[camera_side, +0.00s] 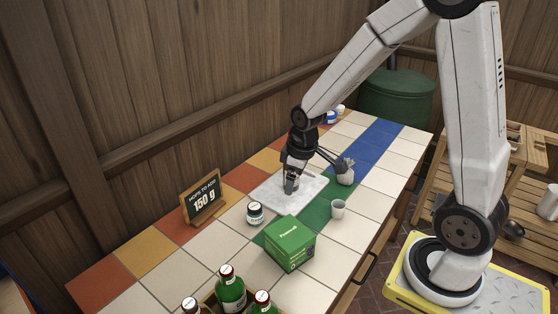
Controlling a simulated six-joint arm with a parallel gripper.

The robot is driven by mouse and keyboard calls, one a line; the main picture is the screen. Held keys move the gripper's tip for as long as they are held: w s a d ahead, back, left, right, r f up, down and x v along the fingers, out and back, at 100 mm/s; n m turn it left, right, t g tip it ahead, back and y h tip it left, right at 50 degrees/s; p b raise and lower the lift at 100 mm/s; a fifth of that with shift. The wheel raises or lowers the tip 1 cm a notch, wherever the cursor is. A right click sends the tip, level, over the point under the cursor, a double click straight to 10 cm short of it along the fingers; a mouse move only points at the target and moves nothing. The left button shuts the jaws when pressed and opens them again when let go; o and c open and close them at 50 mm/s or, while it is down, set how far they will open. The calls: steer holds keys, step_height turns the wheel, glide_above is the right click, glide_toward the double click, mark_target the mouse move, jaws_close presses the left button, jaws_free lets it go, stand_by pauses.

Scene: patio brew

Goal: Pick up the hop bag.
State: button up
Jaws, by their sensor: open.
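My gripper (291,186) points down over a pale slab (314,192) in the middle of the tiled table. Its jaws are open, and a small pale thing shows at the fingertips, too small to make out. A small whitish bag-like thing (346,176) with a tufted top stands to the right of the gripper, on the green and blue tiles. It may be the hop bag, but I cannot tell for sure. A dark slender thing reaches from beside my gripper toward its top.
A green box (290,244), a small jar (255,213) and a white cup (338,209) stand nearer the camera. A sign (203,198) reading 150 g stands at the left. Green bottles (231,290) are at the front. A wooden wall runs behind the table.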

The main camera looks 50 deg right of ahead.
steer(key=w+d+f+n, duration=0.2)
steer(key=w+d, duration=0.3)
steer(key=d, duration=0.3)
steer(key=n+g, duration=0.2)
steer(key=n, duration=0.8)
glide_toward(349, 162)
step_height(349, 162, down, 6)
steer(key=shift+w+r, duration=0.1)
steer(key=shift+d, duration=0.15)
steer(key=shift+f, duration=1.45)
steer(key=shift+f, duration=0.15)
steer(key=shift+f, duration=2.45)
